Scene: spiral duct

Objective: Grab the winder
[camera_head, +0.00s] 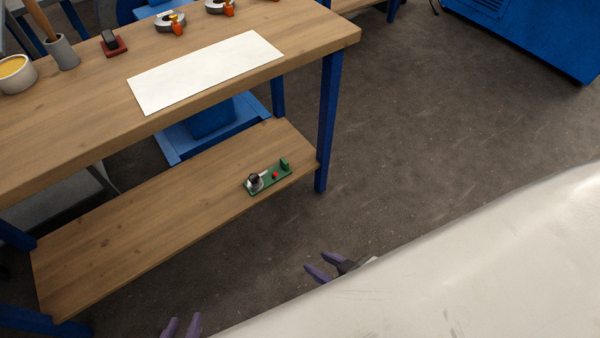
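The wooden lower shelf (130,235) is otherwise bare, under the bench top (70,140) and beside a blue leg (328,120). A white sheet (205,72), a cup (15,72) and clamps (170,22) lie on top. A pale surface, possibly mine, fills the lower right.

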